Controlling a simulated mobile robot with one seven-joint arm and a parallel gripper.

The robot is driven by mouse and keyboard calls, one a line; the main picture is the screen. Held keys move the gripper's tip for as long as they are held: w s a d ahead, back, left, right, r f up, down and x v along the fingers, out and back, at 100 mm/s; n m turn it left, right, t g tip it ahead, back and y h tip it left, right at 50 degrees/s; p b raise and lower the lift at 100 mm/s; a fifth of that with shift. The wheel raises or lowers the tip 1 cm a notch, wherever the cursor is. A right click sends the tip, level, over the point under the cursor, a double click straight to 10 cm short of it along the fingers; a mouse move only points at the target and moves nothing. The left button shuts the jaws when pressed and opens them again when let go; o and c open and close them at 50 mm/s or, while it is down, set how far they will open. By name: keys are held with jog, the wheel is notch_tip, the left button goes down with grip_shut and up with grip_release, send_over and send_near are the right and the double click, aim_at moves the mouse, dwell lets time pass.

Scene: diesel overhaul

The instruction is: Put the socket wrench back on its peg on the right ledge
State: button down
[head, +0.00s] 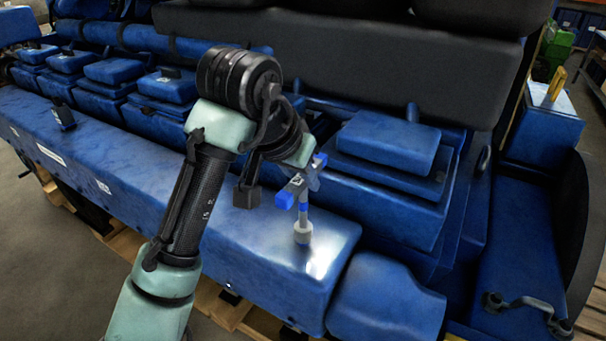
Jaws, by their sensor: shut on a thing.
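My gripper (303,186) is at the middle of the head view, above the long blue ledge along the engine's front. It is shut on the socket wrench (302,231), which hangs upright below the fingers. The wrench has a thin grey shaft and a pale, wider lower end. That end is over the right part of the blue ledge (262,262), near a bright glare patch; I cannot tell whether it touches the surface. The fingers hide the wrench's upper part. I cannot make out a peg.
Raised blue engine covers (385,140) stand just behind and right of my gripper. A rounded blue part (385,300) lies beyond the ledge's right end. A blue box (540,120) with a yellow upright piece (557,83) stands at far right. A black bent handle (525,304) is at lower right.

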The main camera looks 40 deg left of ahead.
jog(key=shift+f+b, duration=0.45)
jog(key=shift+f, duration=0.4)
jog(key=shift+c, duration=0.4)
grip_release()
notch_tip(320, 180, up, 9)
jog(key=p, duration=0.8)
jog(key=shift+p, duration=0.3)
